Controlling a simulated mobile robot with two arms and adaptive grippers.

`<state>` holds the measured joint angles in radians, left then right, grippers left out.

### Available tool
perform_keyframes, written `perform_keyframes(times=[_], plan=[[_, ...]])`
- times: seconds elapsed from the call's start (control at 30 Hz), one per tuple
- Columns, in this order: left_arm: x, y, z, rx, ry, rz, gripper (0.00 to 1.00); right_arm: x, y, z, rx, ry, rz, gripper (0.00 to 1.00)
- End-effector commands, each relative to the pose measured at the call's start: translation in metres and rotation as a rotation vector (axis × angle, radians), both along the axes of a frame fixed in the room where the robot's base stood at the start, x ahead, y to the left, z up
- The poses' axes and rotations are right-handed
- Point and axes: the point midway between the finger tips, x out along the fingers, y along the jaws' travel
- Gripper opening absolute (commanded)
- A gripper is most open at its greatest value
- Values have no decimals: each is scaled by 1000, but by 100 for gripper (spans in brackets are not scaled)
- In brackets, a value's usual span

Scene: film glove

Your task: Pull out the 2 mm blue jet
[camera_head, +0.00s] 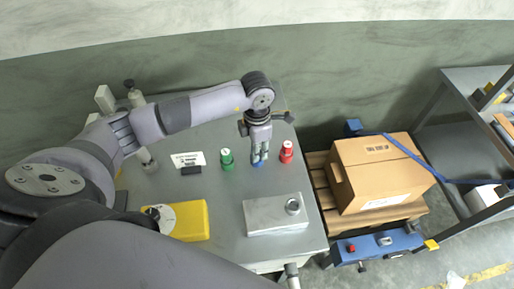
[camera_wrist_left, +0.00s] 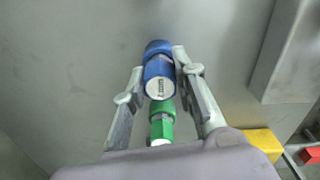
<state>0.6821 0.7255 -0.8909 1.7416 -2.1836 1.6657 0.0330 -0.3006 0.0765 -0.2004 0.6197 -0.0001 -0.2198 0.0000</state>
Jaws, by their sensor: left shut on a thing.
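The blue jet (camera_head: 257,164) is at the tips of my left gripper (camera_head: 260,158), over the grey table. In the left wrist view the blue jet (camera_wrist_left: 158,72) sits between the two fingers of my left gripper (camera_wrist_left: 160,75), which is shut on it. Its pale end face carries a small marking that looks like "2mm". The fingers hide part of its sides, and I cannot tell whether its base is in the table or clear of it. My right gripper is not in view.
A green jet (camera_head: 227,159) stands left of the blue one and a red jet (camera_head: 286,152) right. A metal block (camera_head: 265,215) and yellow box (camera_head: 190,222) lie nearer. A white label (camera_head: 187,159) is at left. A cardboard box (camera_head: 378,172) sits on a pallet beyond the table.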

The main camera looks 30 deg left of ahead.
Motion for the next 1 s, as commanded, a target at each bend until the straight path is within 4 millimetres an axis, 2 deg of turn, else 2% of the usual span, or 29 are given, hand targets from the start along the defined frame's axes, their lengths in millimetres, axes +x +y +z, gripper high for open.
perform_keyframes(times=[0.57,1.0], plan=[[0,0,5,0,-1,0,0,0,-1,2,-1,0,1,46],[0,0,22,1,-1,0,0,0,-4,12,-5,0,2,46]])
